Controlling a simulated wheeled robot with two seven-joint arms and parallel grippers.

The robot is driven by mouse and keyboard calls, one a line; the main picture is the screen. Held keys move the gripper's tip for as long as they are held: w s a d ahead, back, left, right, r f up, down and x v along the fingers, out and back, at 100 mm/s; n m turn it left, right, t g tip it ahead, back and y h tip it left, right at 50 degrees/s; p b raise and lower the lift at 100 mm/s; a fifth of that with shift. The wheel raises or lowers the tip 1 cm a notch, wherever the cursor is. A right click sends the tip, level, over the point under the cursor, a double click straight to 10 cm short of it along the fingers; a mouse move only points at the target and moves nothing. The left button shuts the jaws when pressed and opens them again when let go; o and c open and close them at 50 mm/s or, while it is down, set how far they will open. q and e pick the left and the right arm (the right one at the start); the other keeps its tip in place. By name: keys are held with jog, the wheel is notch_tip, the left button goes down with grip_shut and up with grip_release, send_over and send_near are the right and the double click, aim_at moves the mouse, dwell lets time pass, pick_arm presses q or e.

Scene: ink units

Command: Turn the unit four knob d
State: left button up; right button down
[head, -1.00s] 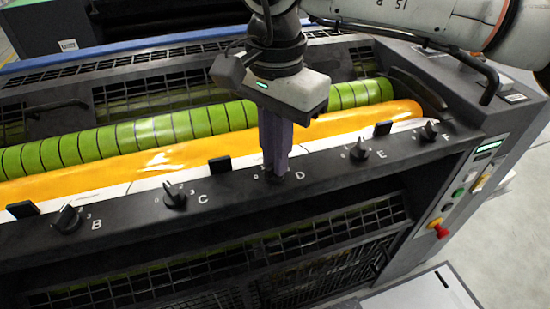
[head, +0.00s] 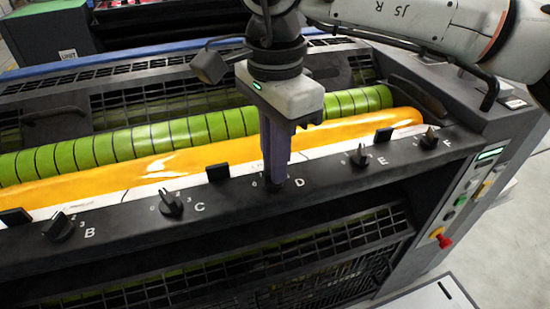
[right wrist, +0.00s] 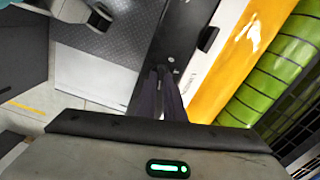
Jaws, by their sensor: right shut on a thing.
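Knob D (head: 272,186) sits on the dark front rail of the ink unit (head: 330,182), left of the white letter D. My right gripper (head: 272,180) points down onto it with its fingers closed around it, and hides most of the knob. In the right wrist view my right gripper's dark fingers (right wrist: 162,95) reach to the rail and the knob is hidden between them. My left gripper is not in view.
Knob C (head: 171,204) and knob B (head: 60,228) are to the left; knob E (head: 359,158) and knob F (head: 429,138) are to the right. An orange roller (head: 170,163) and a green roller (head: 130,140) lie behind the rail. A red button (head: 444,241) is on the right side panel.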

jog(key=c, duration=1.9)
grip_release()
jog(key=shift+o, duration=0.2)
jog(key=shift+r, duration=0.1)
notch_tip(320, 180, up, 10)
jog(key=shift+r, duration=0.1)
